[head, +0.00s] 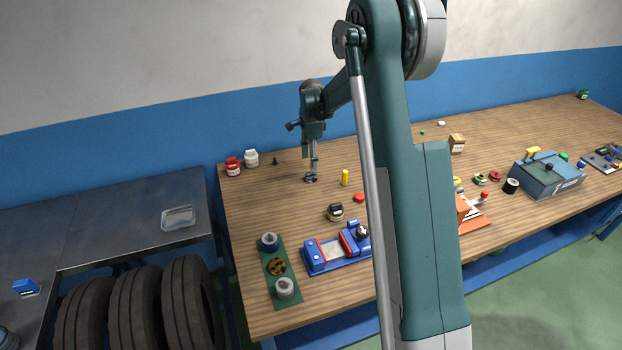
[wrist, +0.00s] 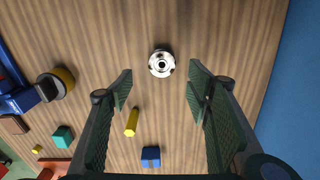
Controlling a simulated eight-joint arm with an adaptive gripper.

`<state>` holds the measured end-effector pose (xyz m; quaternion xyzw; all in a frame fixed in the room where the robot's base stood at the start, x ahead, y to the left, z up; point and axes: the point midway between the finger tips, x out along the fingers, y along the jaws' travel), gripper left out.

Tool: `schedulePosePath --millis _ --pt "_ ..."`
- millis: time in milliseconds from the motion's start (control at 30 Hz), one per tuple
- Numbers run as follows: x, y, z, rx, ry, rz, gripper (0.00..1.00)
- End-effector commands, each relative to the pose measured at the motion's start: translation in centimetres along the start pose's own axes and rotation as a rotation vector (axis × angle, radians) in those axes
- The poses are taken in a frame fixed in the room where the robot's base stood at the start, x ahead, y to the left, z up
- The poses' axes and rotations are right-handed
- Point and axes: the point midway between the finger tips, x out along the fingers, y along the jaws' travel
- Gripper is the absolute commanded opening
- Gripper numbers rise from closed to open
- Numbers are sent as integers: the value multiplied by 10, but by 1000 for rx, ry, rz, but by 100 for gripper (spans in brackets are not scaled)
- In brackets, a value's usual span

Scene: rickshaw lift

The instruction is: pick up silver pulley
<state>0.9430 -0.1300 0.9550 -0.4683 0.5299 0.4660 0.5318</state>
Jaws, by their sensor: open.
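The silver pulley (wrist: 161,63) is a small round shiny disc with a dark centre hole, lying flat on the wooden bench. In the wrist view it is above and between my gripper's fingertips, not between the pads. My gripper (wrist: 158,78) is open and empty, with its two green-padded fingers wide apart and pointing down. In the head view my gripper (head: 311,172) hangs over the bench left of a yellow cylinder (head: 345,177). The pulley cannot be told clearly from the gripper tips there.
The yellow cylinder also shows near the left finger in the wrist view (wrist: 131,122). A blue block (wrist: 151,157) and teal block (wrist: 62,136) lie nearby. A blue wall (wrist: 292,90) bounds the bench's back.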

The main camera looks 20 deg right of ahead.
Motion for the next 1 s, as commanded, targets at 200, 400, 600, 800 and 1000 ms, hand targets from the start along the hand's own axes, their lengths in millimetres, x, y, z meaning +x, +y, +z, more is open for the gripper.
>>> schedulePosePath --millis 200,400,600,800,1000 --pt "5 -2 -1 13 0 5 49" --pt "5 -2 -1 12 0 5 49" --pt "14 -2 -1 12 0 5 49" --pt "28 -2 -1 12 0 5 49" --pt "31 -2 -1 12 0 5 49"
